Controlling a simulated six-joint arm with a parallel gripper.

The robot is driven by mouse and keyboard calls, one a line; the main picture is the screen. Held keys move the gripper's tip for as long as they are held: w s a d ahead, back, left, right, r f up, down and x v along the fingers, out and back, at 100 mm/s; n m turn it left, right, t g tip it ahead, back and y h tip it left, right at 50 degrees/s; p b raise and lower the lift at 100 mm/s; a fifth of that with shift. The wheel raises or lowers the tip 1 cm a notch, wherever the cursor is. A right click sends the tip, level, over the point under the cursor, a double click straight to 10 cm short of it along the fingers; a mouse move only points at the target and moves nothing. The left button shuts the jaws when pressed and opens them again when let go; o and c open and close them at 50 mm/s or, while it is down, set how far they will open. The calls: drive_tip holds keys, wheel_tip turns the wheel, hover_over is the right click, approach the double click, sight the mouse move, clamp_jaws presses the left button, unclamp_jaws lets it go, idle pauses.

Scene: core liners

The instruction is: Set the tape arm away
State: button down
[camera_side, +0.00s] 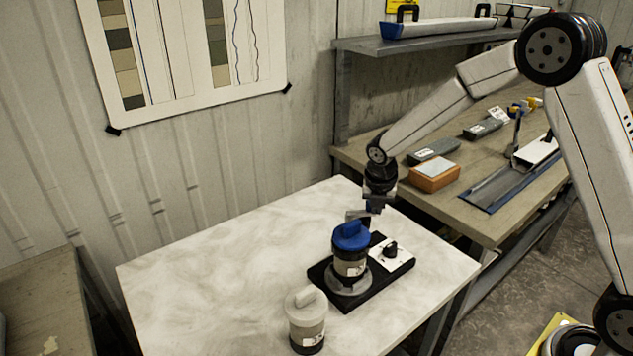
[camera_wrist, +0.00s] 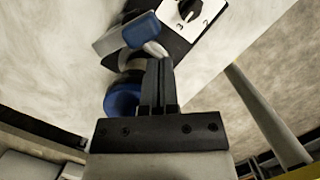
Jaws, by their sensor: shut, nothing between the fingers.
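My gripper (camera_side: 375,207) is shut and empty, just behind the blue-lidded liner on the black base. Its closed fingers also show in the wrist view (camera_wrist: 158,65). The tape arm (camera_side: 357,215) seems to be the small grey piece beside the fingertips, above the back of the base; whether they touch, I cannot tell. In the wrist view, a blue round part (camera_wrist: 121,98) lies left of the fingers, and a grey and blue block (camera_wrist: 140,32) lies beyond them. The liner (camera_side: 351,262) stands upright on a grey disc on the base (camera_side: 318,275).
A white panel with a black knob (camera_side: 390,250) sits on the base's right end. A white-capped liner (camera_side: 306,318) stands at the white table's front. The table's left side (camera_side: 200,270) is clear. A bench (camera_side: 480,215) with an orange box (camera_side: 434,178) stands behind right.

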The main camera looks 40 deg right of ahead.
drive_tip(key=shift+w+d, duration=0.35)
drive_tip(key=shift+d, duration=0.25)
drive_tip(key=shift+r, duration=0.1)
idle(0.4)
drive_tip(key=v, duration=0.9)
drive_tip(key=shift+s+d+r, duration=0.2)
drive_tip(key=shift+s+r, duration=0.15)
drive_tip(key=shift+s, duration=0.1)
drive_tip(key=s+a+f+m+y, duration=0.1)
drive_tip(key=s+a+f+m, duration=0.2)
drive_tip(key=s+m, duration=0.6)
drive_tip(key=s+a+f+m+y, duration=0.1)
drive_tip(key=s+f+m, duration=0.3)
drive_tip(key=s+m, duration=0.5)
drive_tip(key=a+m, duration=0.1)
drive_tip(key=m, duration=0.7)
drive_tip(key=shift+a+t, duration=0.4)
